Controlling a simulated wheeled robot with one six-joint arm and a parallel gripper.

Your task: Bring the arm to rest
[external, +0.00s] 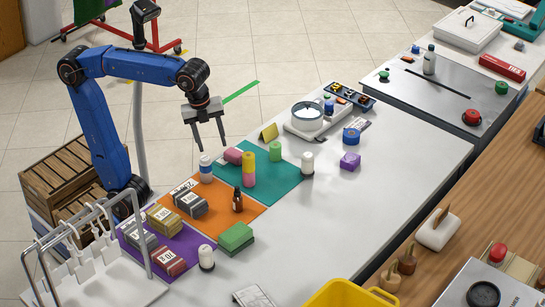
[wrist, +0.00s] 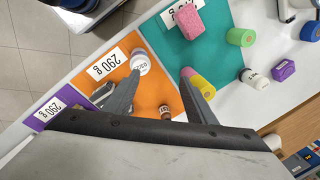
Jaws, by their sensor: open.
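My blue arm (external: 140,64) is bent over the left part of the white table, with its forearm level. My gripper (external: 208,142) hangs pointing down, open and empty, above the objects on the mats. Below it are a blue-and-white cylinder (external: 206,168) and a yellow-and-pink stack (external: 249,168). In the wrist view, a white-topped cylinder (wrist: 140,62) and the yellow-and-pink stack (wrist: 202,87) show by the two fingers. Nothing is between the fingertips in the external view.
The table holds teal (external: 285,178), orange (external: 222,218) and purple (external: 190,246) mats bearing several packets and cylinders. A metal rack (external: 138,230) stands at the front left. A scale (external: 318,122) stands farther back. The table's middle right is clear.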

